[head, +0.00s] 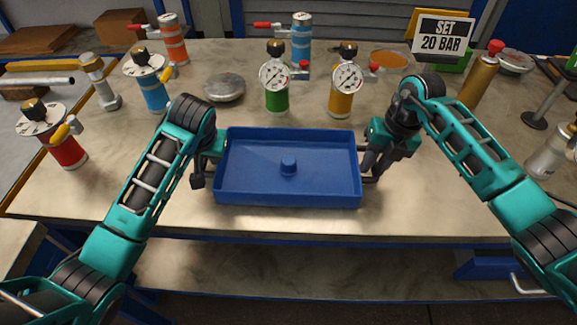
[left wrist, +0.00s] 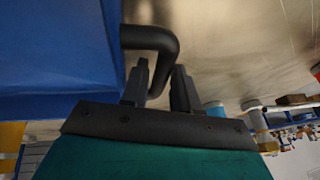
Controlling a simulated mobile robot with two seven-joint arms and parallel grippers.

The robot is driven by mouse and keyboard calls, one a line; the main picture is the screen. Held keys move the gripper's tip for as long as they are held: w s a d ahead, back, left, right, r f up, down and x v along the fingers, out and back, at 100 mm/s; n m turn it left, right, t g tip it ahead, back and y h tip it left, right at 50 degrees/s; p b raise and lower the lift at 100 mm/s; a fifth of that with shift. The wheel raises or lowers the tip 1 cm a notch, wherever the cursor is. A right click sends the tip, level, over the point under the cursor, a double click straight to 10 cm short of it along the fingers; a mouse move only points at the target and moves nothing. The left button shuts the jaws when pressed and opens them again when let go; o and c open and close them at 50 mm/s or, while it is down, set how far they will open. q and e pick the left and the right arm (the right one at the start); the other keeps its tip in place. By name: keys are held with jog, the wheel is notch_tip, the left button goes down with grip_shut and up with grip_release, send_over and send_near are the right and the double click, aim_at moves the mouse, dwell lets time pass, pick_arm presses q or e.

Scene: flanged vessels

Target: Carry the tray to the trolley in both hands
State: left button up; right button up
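My left gripper (head: 198,180) is at the left handle. In the left wrist view, the black handle (left wrist: 158,40) bends down between its two fingers (left wrist: 160,80), which stand apart; firm contact does not show. My right gripper (head: 375,168) points down at the right handle, its fingers apart. The right handle is partly hidden by the fingers. The trolley cannot be made out for sure.
On the workbench (head: 270,222) behind the tray stand a green gauge vessel (head: 277,98), a yellow gauge vessel (head: 342,100) and a grey disc (head: 224,87). A red vessel (head: 66,150) is at the left. A "SET 20 BAR" sign (head: 442,35) stands at the back right. The bench's front strip is clear.

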pick_arm(q)
jog(key=shift+w+a+f, duration=0.1)
jog(key=shift+w+f, duration=0.05)
jog(key=shift+f, duration=0.2)
pick_arm(e)
jog(key=shift+a+f, duration=0.1)
jog(key=shift+f, duration=0.3)
pick_arm(q)
grip_shut()
pick_arm(e)
grip_shut()
jog(key=shift+r, duration=0.1)
